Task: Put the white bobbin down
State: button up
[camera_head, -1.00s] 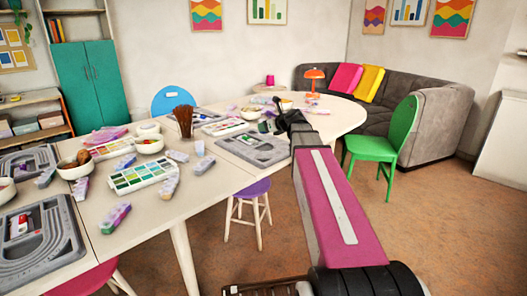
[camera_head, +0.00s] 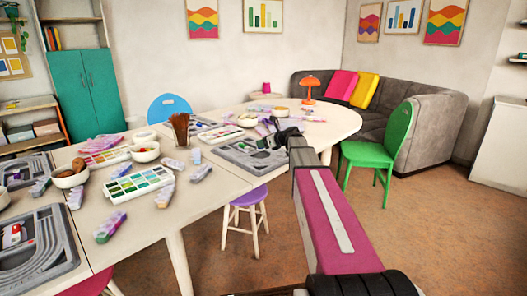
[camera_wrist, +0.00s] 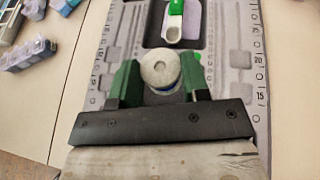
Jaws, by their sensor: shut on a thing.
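In the wrist view, my gripper (camera_wrist: 160,85) has its two green fingers closed on the sides of the white bobbin (camera_wrist: 160,69). The bobbin's round pale top faces the camera, and a bit of blue shows below its rim. They are over the grey bead board (camera_wrist: 122,45); whether the bobbin touches the board I cannot tell. In the head view my gripper (camera_head: 268,140) is over the grey board (camera_head: 235,153) near the table's edge, and the bobbin cannot be made out there.
A green-and-white item (camera_wrist: 175,22) lies in the board's recess ahead of the bobbin. A bead box (camera_wrist: 28,52) lies left of the board. In the head view, a brush cup (camera_head: 180,130) and a paint tray (camera_head: 139,184) stand left. A purple stool (camera_head: 246,199) is below the table.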

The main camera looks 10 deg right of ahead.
aim_at(264, 149)
jog(key=shift+f, duration=2.1)
jog(key=o, duration=0.9)
jog(key=shift+r, duration=0.1)
jog(key=v, duration=1.2)
